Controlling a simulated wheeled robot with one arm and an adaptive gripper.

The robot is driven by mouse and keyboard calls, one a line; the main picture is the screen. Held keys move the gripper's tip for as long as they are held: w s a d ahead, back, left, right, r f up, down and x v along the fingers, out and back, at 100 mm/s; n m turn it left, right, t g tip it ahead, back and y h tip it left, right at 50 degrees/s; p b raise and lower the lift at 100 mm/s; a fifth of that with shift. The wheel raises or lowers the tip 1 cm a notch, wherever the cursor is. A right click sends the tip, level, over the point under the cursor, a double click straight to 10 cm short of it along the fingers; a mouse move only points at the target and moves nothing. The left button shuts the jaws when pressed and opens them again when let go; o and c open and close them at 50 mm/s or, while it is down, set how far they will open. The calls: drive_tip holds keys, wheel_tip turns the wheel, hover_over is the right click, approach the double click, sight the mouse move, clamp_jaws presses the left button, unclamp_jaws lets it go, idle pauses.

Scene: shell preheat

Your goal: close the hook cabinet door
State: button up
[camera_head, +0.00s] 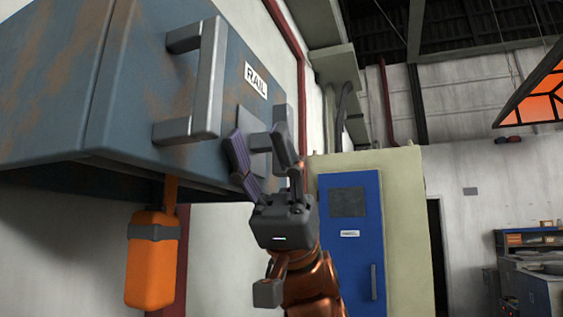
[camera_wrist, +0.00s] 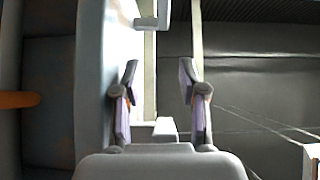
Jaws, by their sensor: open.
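A grey plate (camera_head: 255,125) shows behind the fingers. In the wrist view my gripper (camera_wrist: 157,90) has nothing between its fingers; the left finger is close beside a pale vertical panel (camera_wrist: 90,75). Contact is unclear.
An orange box (camera_head: 152,270) hangs below the cabinet. A blue door (camera_head: 350,245) with a label and handle stands in a pale housing behind my arm. Floor space is not visible.

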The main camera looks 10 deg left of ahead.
sight(279, 175)
drive_tip(key=w, duration=0.2)
drive_tip(key=w+d, duration=0.1)
drive_tip(key=w, duration=0.1)
drive_tip(key=shift+w+r, duration=0.1)
drive_tip(key=shift+w, duration=0.15)
idle(0.6)
